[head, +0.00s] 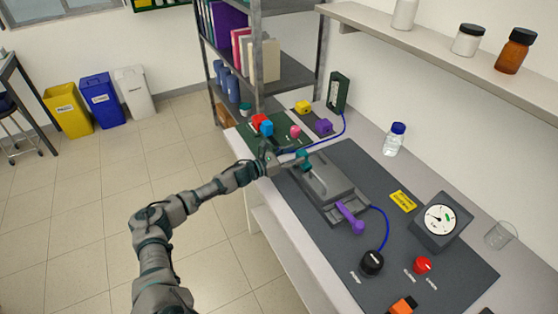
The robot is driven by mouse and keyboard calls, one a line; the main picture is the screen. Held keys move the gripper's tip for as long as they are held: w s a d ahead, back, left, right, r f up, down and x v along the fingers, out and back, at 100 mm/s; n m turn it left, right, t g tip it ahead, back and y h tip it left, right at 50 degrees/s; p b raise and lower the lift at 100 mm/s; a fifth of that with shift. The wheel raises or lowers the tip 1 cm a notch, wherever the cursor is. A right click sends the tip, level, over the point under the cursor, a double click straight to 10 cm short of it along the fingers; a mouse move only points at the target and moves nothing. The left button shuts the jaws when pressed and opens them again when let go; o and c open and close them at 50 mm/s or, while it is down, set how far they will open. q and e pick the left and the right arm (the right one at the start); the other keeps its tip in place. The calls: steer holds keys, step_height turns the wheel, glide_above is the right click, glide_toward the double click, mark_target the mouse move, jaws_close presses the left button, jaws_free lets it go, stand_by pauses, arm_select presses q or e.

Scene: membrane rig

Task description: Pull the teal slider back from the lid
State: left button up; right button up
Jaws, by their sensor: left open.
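The teal slider (303,158) is at the far left end of the grey rig on the bench, beside its lid (328,182). The lid appears closed, with a raised grey bar on top. My left gripper (281,156) is open just left of the teal slider, with its fingers close to it. I cannot tell whether they touch. The fingers partly cover that end of the rig. My right gripper is not in view.
A purple lever (350,217) sticks out at the rig's near end. A gauge (438,219), black knob (371,263) and red button (422,265) stand nearby on the dark mat (440,285). Coloured blocks (263,124) lie beyond my gripper. A bottle (394,140) stands behind.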

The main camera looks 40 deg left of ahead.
arm_select(q)
steer(key=v, duration=0.7)
steer(key=shift+s, duration=0.25)
steer(key=shift+s+a, duration=0.3)
steer(key=shift+s, duration=0.2)
